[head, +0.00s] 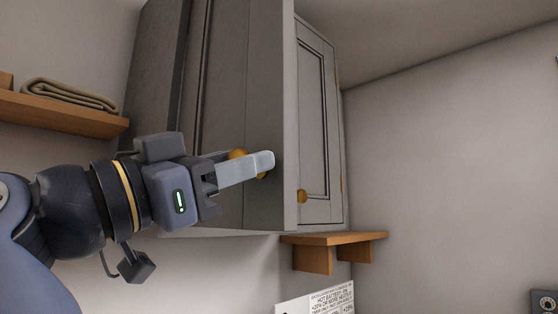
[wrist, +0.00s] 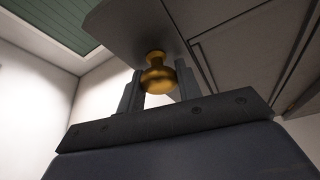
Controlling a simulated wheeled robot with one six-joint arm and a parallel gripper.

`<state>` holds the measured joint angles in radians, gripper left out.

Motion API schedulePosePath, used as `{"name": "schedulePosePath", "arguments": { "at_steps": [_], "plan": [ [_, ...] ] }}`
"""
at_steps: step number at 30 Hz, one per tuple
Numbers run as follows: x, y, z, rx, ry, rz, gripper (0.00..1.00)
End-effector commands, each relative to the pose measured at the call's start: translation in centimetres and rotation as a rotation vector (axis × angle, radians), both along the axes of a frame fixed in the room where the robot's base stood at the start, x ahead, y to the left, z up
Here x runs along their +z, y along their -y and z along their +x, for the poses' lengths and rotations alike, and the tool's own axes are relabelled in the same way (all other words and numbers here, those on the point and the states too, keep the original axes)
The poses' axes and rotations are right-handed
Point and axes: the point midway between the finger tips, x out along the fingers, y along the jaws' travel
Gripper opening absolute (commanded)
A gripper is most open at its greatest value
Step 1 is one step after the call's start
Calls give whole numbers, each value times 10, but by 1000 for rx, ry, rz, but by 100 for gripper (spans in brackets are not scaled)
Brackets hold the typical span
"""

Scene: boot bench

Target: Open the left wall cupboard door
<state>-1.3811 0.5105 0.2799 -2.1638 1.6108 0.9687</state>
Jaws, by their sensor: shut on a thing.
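The left wall cupboard door (head: 263,100) is a grey framed door. It stands ajar, swung out from the cupboard, with its thick free edge (head: 290,110) showing in front of the right door; how wide it is open is hard to tell. It also shows overhead in the wrist view (wrist: 135,25). Its round brass knob (wrist: 157,75) sits between the two fingers of my gripper (wrist: 158,88), near the door's free edge. In the head view my gripper (head: 264,164) is shut on the knob, which it partly covers (head: 238,154).
The right cupboard door (head: 316,120) is shut, with its own brass knob (head: 302,196). A small wooden shelf (head: 335,239) is below it, above a printed sign (head: 318,300). A wooden shelf (head: 60,115) at left holds a folded cloth (head: 68,95).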

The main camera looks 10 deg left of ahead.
Motion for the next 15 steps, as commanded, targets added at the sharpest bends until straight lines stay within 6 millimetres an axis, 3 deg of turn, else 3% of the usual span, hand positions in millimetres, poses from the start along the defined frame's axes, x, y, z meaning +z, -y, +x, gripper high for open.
{"name": "schedulePosePath", "arguments": {
  "at_steps": [8,9,15],
  "plan": [
    [2,0,0,1,5,-2,0],
    [2,0,0,1,5,-2,35],
    [1,0,0,1,3,-2,51]
  ]
}}
